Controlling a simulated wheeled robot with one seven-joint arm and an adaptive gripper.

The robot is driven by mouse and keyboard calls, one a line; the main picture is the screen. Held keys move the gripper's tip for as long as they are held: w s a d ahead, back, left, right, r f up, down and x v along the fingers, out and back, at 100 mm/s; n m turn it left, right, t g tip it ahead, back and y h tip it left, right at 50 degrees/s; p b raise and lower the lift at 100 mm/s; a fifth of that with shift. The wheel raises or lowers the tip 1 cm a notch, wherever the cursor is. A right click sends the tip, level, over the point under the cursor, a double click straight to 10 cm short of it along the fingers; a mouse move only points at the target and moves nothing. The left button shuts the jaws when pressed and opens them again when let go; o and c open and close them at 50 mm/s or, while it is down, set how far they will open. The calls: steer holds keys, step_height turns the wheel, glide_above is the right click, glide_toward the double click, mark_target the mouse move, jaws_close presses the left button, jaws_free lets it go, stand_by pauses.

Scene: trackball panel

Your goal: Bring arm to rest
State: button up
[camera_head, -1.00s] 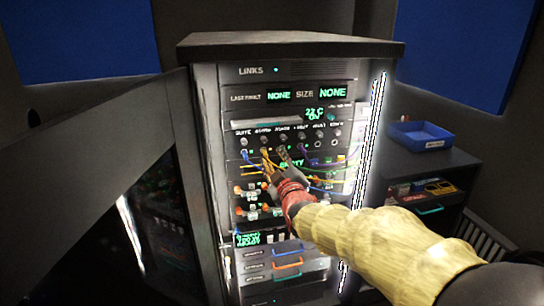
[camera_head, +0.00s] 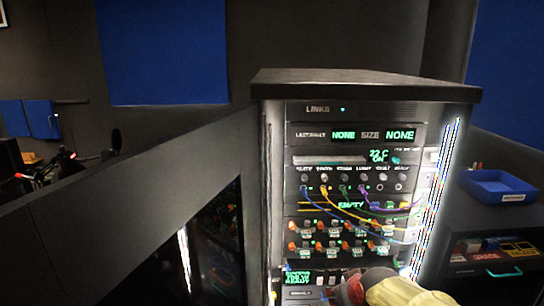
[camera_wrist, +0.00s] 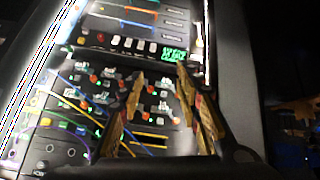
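My gripper (camera_wrist: 160,78) shows in the wrist view with its two tan fingers spread apart and nothing between them. The rack panel with its cables and orange knobs lies beyond the fingers. In the head view my arm, with its yellow sleeve and red wrist part, shows only at the bottom edge, in front of the lower rack. The fingertips cannot be made out there. The rack (camera_head: 365,87) stands upright, with yellow, blue, green and purple cables (camera_head: 345,205) plugged in below a row of sockets.
The rack's dark open door (camera_head: 150,225) spreads out on the left. On the right a blue bin (camera_head: 497,187) sits on a low cabinet (camera_head: 500,228) with small boxes. A blue wall panel (camera_head: 160,50) hangs behind. Clutter stands at the far left.

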steer(key=s+r+m+g+p, duration=0.1)
steer(key=s+r, duration=0.3)
steer(key=s, duration=0.8)
steer(key=s+r+m+g+p, duration=0.1)
steer(key=s+r, duration=0.3)
steer(key=s, duration=0.8)
steer(key=shift+s+m+g, duration=0.3)
steer(key=shift+s+m, duration=0.1)
